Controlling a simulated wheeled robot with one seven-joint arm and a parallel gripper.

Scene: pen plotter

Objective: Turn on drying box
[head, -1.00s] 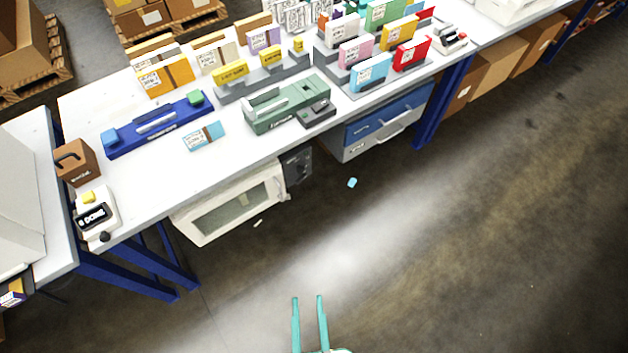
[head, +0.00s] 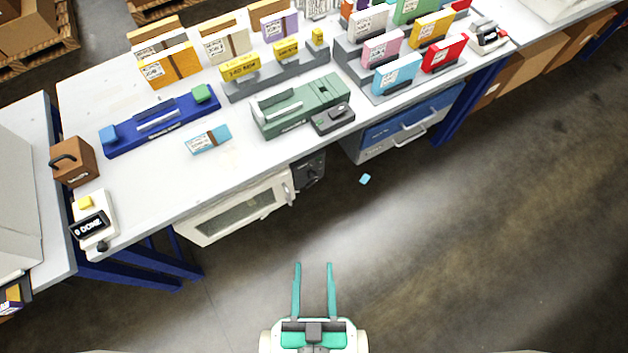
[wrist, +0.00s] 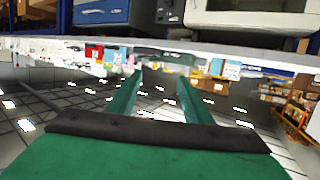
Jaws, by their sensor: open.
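The drying box (head: 232,211) is a white oven-like unit under the workbench, with a windowed front door that looks shut. A dark control panel (head: 309,171) with small knobs sits at its right end. Its switch state is too small to tell. In the wrist view the white box (wrist: 250,18) shows at the top edge. My gripper (head: 314,266) is open and empty, with two teal fingers, over the floor in front of the bench and apart from the box. The fingers also show in the wrist view (wrist: 155,85).
The workbench (head: 160,185) above carries a blue device (head: 160,122), a green machine (head: 300,104) and several small boxes. A blue-and-grey drawer unit (head: 408,125) hangs right of the panel. A small blue piece (head: 365,179) lies on the otherwise clear floor.

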